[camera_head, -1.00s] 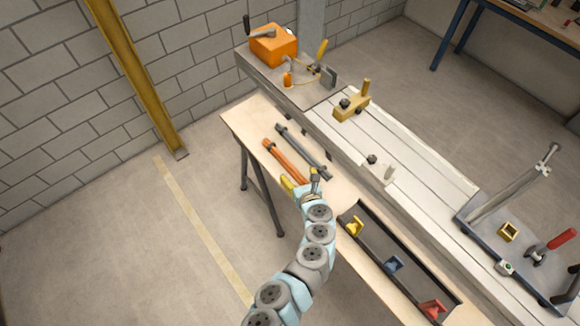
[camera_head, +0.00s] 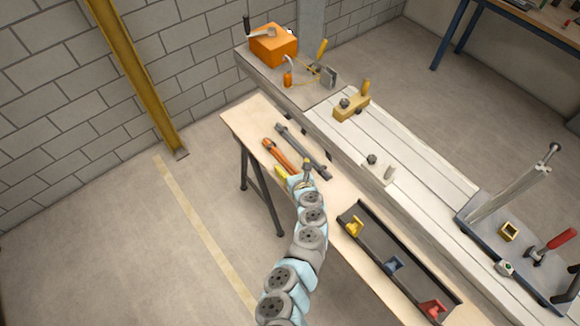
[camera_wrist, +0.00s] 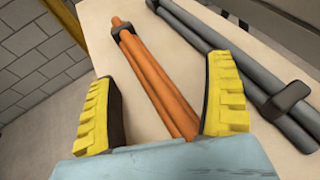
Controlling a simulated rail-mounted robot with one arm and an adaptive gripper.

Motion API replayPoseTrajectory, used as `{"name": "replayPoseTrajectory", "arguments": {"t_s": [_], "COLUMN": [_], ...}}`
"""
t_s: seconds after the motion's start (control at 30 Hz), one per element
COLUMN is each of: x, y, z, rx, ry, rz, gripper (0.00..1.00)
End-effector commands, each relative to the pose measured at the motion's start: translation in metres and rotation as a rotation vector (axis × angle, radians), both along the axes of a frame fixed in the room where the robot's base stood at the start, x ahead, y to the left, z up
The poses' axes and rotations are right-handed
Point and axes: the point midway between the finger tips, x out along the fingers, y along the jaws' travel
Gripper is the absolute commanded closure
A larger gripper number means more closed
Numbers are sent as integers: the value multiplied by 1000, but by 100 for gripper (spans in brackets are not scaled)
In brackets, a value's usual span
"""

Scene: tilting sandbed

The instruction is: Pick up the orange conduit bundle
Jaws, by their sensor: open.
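The orange conduit bundle (camera_head: 278,154) lies on the light wooden bench top, and its near end is hidden behind my arm. My gripper (camera_head: 292,174) is open above the near part of the bundle. In the wrist view my gripper (camera_wrist: 163,95) shows a wide gap, and neither finger is clearly touching the bundle. Whether the fingertips reach down beside it, I cannot tell.
A grey conduit bundle (camera_head: 302,150) with dark clamps lies just right of the orange one; it also shows in the wrist view (camera_wrist: 215,45). A black tray (camera_head: 375,240) with yellow, blue and red pieces stands nearer. The white-topped sandbed (camera_head: 415,165) borders the bench (camera_head: 245,115) on the right.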

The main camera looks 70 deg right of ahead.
Motion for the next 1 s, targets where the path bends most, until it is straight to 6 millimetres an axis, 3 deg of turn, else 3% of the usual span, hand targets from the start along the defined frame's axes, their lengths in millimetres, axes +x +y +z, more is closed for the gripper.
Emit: {"name": "replayPoseTrajectory", "arguments": {"t_s": [0.27,0.5,0.57,1.0], "x": [0,0,1,1], "y": [-1,-1,-1,0], "z": [-1,-1,-1,3], "rx": [1,1,1,1], "ry": [1,1,1,0], "rz": [-1,0,0,1], "gripper": [17,86,100,100]}}
